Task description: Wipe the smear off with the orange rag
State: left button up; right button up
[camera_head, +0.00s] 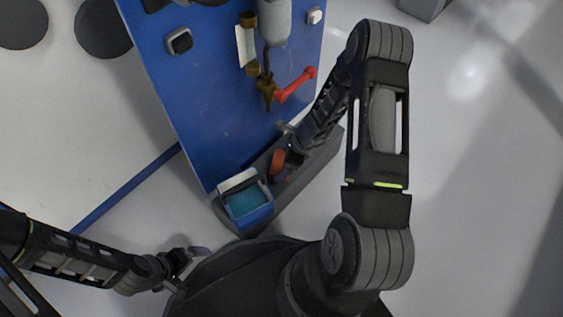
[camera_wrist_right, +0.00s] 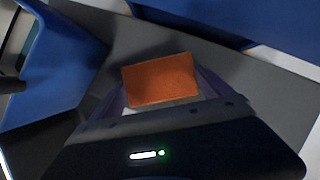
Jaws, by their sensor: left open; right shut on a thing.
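The orange rag (camera_head: 278,165) is at the grey shelf at the foot of the blue panel, just right of the blue bin. My right gripper (camera_head: 288,157) is shut on it, partly hidden by its own arm. In the right wrist view the rag (camera_wrist_right: 160,79) shows as a flat orange block between the fingers of the right gripper (camera_wrist_right: 162,98), above grey shelf surface. I cannot make out a smear in either view. My left gripper (camera_head: 190,262) is open and empty at the lower left, away from the panel.
The blue panel (camera_head: 205,105) carries a red lever (camera_head: 296,85), a brown valve (camera_head: 266,88), a grey cylinder (camera_head: 274,22) and a square switch (camera_head: 180,41). A blue bin (camera_head: 262,214) with teal inside stands on the grey shelf (camera_head: 318,158). Pale floor right is mostly clear.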

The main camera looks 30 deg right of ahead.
jog(key=shift+w+d+r+p, duration=0.1)
jog(key=shift+w+d+p, duration=0.05)
jog(key=shift+d+p, duration=0.3)
jog(key=shift+w+d+r+p, duration=0.15)
jog(key=shift+d+p, duration=0.1)
jog(key=shift+d, duration=0.3)
jog(key=shift+w+d+f, duration=0.15)
jog(key=shift+w+d, duration=0.1)
jog(key=shift+d, duration=0.5)
jog(key=shift+d, duration=0.15)
jog(key=shift+w+d, duration=0.25)
jog(key=shift+d, duration=0.35)
jog(key=shift+w+d+f, duration=0.1)
jog(key=shift+w+d, duration=0.05)
jog(key=shift+d, duration=0.35)
jog(key=shift+w+d+f, duration=0.1)
jog(key=shift+w+d, duration=0.05)
jog(key=shift+d, duration=0.45)
jog(key=shift+r, duration=0.15)
jog(key=shift+s, duration=0.1)
